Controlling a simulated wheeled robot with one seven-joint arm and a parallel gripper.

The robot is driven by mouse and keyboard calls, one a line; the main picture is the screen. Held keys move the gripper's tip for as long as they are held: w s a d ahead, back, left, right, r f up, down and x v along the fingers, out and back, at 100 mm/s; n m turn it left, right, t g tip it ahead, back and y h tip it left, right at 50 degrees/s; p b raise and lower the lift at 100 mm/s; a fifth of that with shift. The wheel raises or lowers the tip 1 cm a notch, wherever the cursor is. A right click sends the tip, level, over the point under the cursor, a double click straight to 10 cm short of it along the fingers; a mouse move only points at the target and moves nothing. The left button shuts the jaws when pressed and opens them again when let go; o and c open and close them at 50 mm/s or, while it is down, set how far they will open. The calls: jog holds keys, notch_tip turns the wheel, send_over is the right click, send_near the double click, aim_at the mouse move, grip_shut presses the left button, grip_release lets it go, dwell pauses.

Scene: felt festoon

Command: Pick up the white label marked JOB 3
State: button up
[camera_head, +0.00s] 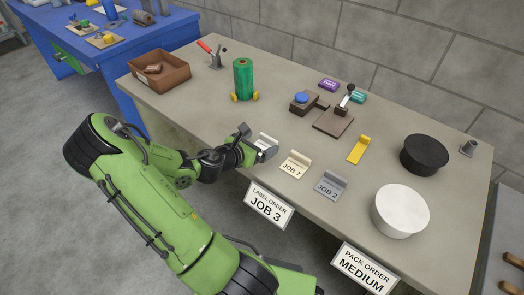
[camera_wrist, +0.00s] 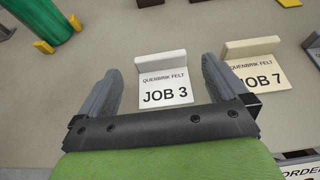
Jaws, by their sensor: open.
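The white label marked JOB 3 (camera_wrist: 165,90) lies on the grey table, with its raised back edge away from me in the wrist view. In the head view the label (camera_head: 266,140) is partly hidden by my gripper (camera_head: 262,151). In the wrist view my gripper (camera_wrist: 162,88) is open, with one finger on each side of the label. I see gaps between the fingers and the label, and the left gap looks wider. I cannot tell how high the fingertips are above the table.
The cream JOB 7 label (camera_head: 295,164) stands close to the right finger. The grey JOB 2 label (camera_head: 331,185) is farther right. A green roll (camera_head: 243,78) on yellow chocks stands behind. A sign reading JOB 3 (camera_head: 268,205) hangs on the table's front edge.

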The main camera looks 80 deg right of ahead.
aim_at(268, 139)
jog(key=b+x, duration=0.1)
jog(key=x, duration=0.3)
jog(key=shift+d+f, duration=0.1)
jog(key=shift+f, duration=0.05)
